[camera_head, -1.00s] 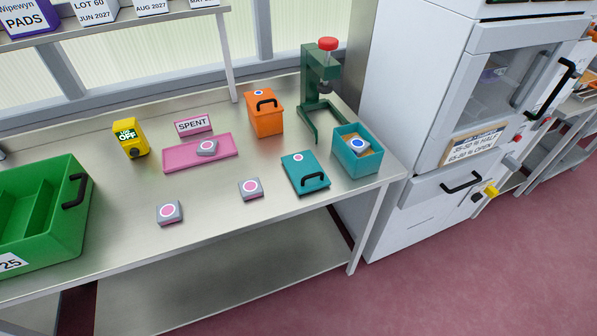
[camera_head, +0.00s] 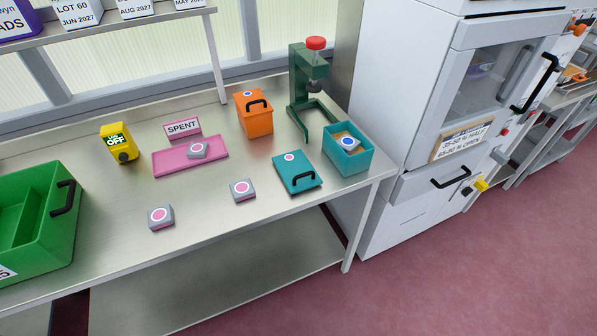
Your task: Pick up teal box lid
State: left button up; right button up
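The teal box lid (camera_head: 299,168) lies flat on the metal table, with a black handle near its front edge and a round white-and-pink mark near its back. The open teal box (camera_head: 349,160) stands just to its right, holding a grey piece with a blue-and-white round mark (camera_head: 349,142) on a tan filling. Neither of my grippers shows in the head view.
Grey pieces with pink marks lie on the table (camera_head: 161,217), left of the lid. A pink tray (camera_head: 170,163) with a SPENT sign, an orange box (camera_head: 254,118), a green press (camera_head: 308,80), a yellow device (camera_head: 118,142) and a green bin (camera_head: 62,222) stand around. The table front is mostly clear.

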aim_at(297, 172)
jog(key=z, duration=2)
jog(key=i, duration=2.8)
jog(key=u, duration=3.35)
